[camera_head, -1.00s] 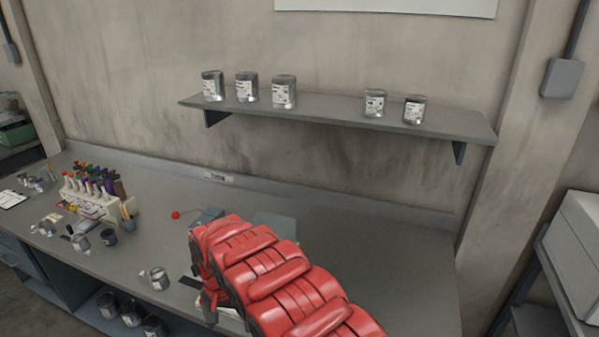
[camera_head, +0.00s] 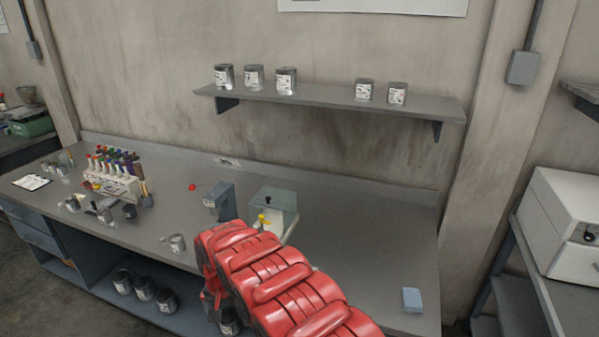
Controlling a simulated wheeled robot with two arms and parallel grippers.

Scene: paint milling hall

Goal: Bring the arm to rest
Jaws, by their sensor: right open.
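My right arm (camera_head: 275,275), with red ribbed covers, reaches in from the bottom, over the front of the grey workbench (camera_head: 365,245). My right gripper (camera_head: 214,306) hangs at the arm's far end, low by the bench's front edge. It is mostly hidden behind the red covers, and I see nothing held in it. It is open. My left arm and left gripper are not in view.
A blue-grey device (camera_head: 226,201) and a clear box (camera_head: 275,205) stand just beyond the arm. A metal can (camera_head: 177,243) is to its left. A blue block (camera_head: 412,300) lies at right. Several cans stand on the wall shelf (camera_head: 325,98). The bench's right half is largely clear.

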